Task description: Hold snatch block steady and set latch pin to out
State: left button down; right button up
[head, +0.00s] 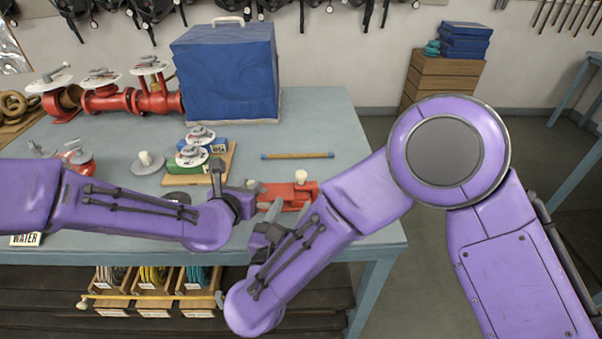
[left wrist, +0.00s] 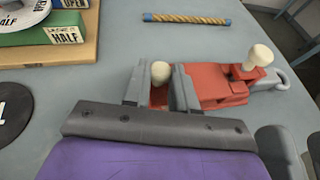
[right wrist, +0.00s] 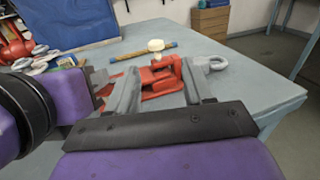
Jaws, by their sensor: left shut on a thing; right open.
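The snatch block (head: 303,193) is a red body on the table. It shows at the right in the left wrist view (left wrist: 222,88), with a grey eye (left wrist: 277,78) at its right end. A cream knob (head: 301,176) stands on it, seemingly the latch pin; it shows also in the right wrist view (right wrist: 156,45). My left gripper (left wrist: 158,90) is shut on the block's left end, with a second cream knob (left wrist: 160,72) between its fingers. My right gripper (right wrist: 160,95) is open, in front of the block, whose body shows beyond and between its fingers. Whether it touches is unclear.
A blue-and-brown rod (head: 297,155) lies behind the block. A wooden board (head: 222,165) with labelled discs, a blue-covered box (head: 227,75) and red pipework (head: 110,100) stand further left. The table's right side is clear.

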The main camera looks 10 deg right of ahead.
aim_at(300, 177)
jog(key=shift+w+a, duration=0.1)
jog(key=shift+a, duration=0.1)
jog(key=x, duration=1.1)
jog(key=shift+w, duration=0.4)
